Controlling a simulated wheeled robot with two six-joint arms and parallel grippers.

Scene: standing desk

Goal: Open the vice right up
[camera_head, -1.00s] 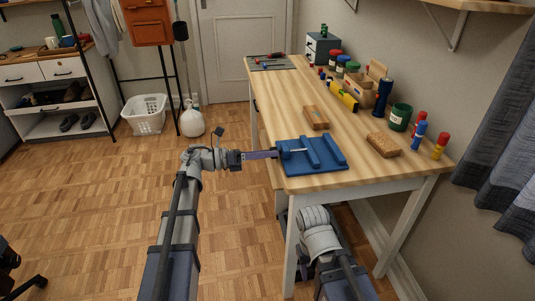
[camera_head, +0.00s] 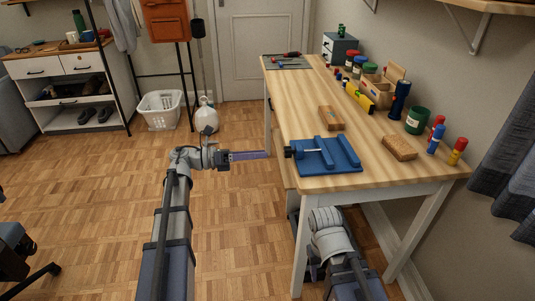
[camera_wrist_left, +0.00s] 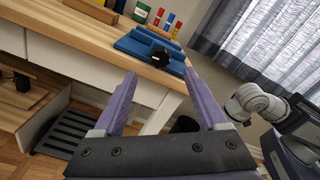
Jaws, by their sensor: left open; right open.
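The blue vice (camera_head: 345,165) lies on the near left corner of the workbench. Its two upright jaws stand apart with a gap between them, and a screw runs left to a black handle (camera_head: 289,152) at the bench's edge. The vice (camera_wrist_left: 148,42) and its black handle (camera_wrist_left: 160,54) also show in the left wrist view, beyond the fingers. My left gripper (camera_head: 267,155) is open and empty, left of the handle and apart from it. Its two purple fingers (camera_wrist_left: 167,84) are spread wide. My right arm is low beside the bench; its gripper is not visible.
A wooden block (camera_head: 332,118) and a brown brush or sponge (camera_head: 400,148) lie near the vice. A green can (camera_head: 416,120) and several bottles line the back. The bench's left edge (camera_head: 280,130) is close to my left gripper; open floor lies left.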

